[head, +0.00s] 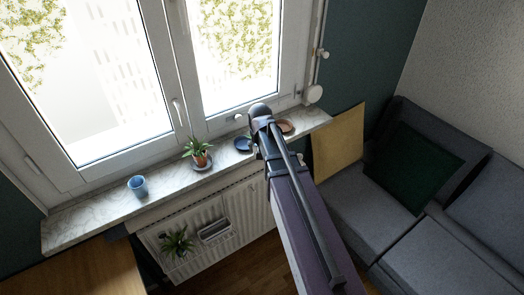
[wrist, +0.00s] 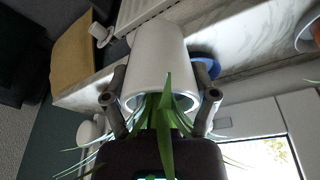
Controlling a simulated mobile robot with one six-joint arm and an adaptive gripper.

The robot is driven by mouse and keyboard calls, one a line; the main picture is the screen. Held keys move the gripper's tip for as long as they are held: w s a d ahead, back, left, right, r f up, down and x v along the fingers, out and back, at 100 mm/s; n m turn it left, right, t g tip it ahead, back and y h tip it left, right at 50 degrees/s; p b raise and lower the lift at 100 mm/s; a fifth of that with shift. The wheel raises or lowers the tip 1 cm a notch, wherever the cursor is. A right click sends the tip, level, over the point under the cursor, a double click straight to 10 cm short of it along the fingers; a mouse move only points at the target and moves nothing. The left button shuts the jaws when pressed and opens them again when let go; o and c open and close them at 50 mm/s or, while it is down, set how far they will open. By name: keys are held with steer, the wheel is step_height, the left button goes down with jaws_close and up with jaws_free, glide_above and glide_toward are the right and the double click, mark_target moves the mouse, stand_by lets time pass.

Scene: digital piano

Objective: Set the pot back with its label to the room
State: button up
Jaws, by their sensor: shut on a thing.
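My gripper (wrist: 160,82) is shut on a plain white pot (wrist: 157,52), with one finger on each side of it. Long green leaves (wrist: 165,115) grow from the pot's mouth, toward the wrist camera. No label shows on the side of the pot that I see. A blue saucer (wrist: 207,66) shows partly behind the pot in the wrist view. In the head view the dark blue saucer (head: 243,144) lies on the marble windowsill (head: 105,212), just left of my wrist. My arm hides the held pot there. I cannot tell whether the pot touches the sill.
On the sill stand a plant in a terracotta pot (head: 200,159) and a blue cup (head: 138,187). A brown saucer (head: 286,126) lies right of my wrist. Below is a radiator (head: 248,205) with another plant (head: 178,243). The window (head: 95,80) rises behind; a sofa (head: 370,190) stands right.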

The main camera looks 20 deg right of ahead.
steer(key=w+a+r+m+h, duration=0.1)
steer(key=w+a+m, duration=0.2)
steer(key=w+m, duration=0.4)
steer(key=shift+w+g+h+p, duration=0.4)
steer(key=shift+w+p, duration=0.05)
steer(key=shift+w, duration=2.35)
steer(key=shift+f, duration=0.1)
steer(key=shift+f+b, duration=2.3)
steer(key=shift+b, duration=0.1)
steer(key=shift+f+b, duration=0.65)
steer(key=o, duration=1.2)
steer(key=shift+r, duration=0.1)
steer(key=shift+p+v, duration=2.45)
steer(key=shift+v, duration=0.05)
